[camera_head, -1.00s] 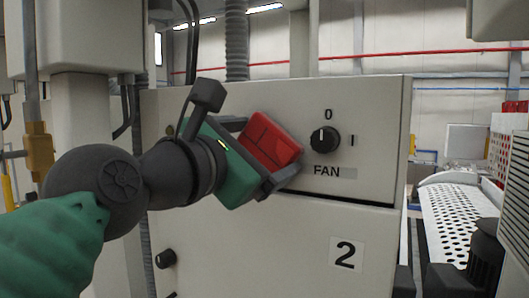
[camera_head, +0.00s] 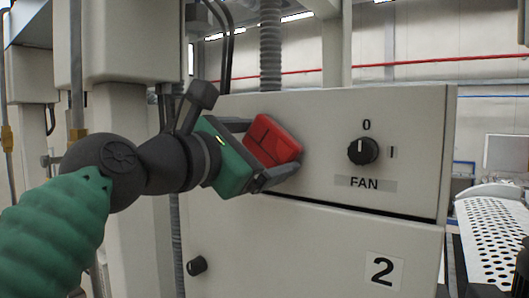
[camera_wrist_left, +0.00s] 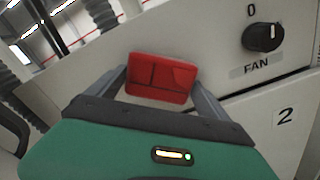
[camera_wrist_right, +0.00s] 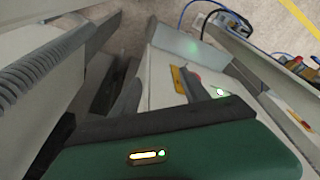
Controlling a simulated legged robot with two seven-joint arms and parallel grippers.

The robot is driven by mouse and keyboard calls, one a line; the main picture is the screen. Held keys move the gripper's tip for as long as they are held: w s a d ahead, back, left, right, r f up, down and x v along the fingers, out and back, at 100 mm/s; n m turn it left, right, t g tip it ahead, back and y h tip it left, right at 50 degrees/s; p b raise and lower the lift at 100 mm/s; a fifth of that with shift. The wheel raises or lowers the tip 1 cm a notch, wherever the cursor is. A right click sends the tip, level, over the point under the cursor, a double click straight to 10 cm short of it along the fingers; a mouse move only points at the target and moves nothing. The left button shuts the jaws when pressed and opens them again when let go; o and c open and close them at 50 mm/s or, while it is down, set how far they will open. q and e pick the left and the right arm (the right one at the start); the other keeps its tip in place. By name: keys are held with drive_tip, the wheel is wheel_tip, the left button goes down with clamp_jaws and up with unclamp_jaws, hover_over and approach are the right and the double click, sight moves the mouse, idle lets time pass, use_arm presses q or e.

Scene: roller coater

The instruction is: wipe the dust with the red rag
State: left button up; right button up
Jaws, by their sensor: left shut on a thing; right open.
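The red rag (camera_head: 273,140) is a flat, block-like red piece with dark lines on it. My left gripper (camera_head: 262,155), green with dark fingers, is shut on it. The rag is at the upper front of the grey cabinet (camera_head: 312,250), left of the FAN knob; I cannot tell whether it touches the panel. In the left wrist view, the rag (camera_wrist_left: 161,77) sits between the fingers. My right gripper (camera_wrist_right: 170,90) shows only in the right wrist view, open and with no rag in it. I cannot make out dust in any view.
The cabinet front has the FAN knob (camera_head: 363,151), a smaller knob (camera_head: 197,265) and a number 2 label (camera_head: 383,270). A ribbed hose (camera_head: 270,45) rises behind it. A perforated metal part (camera_head: 492,235) stands at the right. Cables (camera_wrist_right: 205,15) lie near the right gripper.

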sight(283, 140)
use_arm(q)
drive_tip(key=shift+s+d+r, duration=0.1)
drive_tip(key=shift+r, duration=0.55)
drive_tip(key=shift+s+d+f, duration=0.1)
drive_tip(key=shift+s+d, duration=0.75)
drive_tip(key=shift+d, duration=0.3)
drive_tip(key=shift+s+d, duration=0.4)
drive_tip(key=shift+d, duration=0.2)
drive_tip(key=shift+s+d, duration=0.45)
drive_tip(key=shift+d, duration=0.15)
drive_tip(key=shift+s+d, duration=0.4)
drive_tip(key=shift+d, duration=0.2)
drive_tip(key=shift+w+a, duration=0.45)
drive_tip(key=shift+a, duration=0.2)
drive_tip(key=shift+w+a, duration=0.45)
drive_tip(key=shift+a, duration=0.15)
drive_tip(key=shift+w+a, duration=0.65)
drive_tip(key=shift+a, duration=0.3)
drive_tip(key=shift+w+a, duration=0.65)
drive_tip(key=shift+a, duration=0.25)
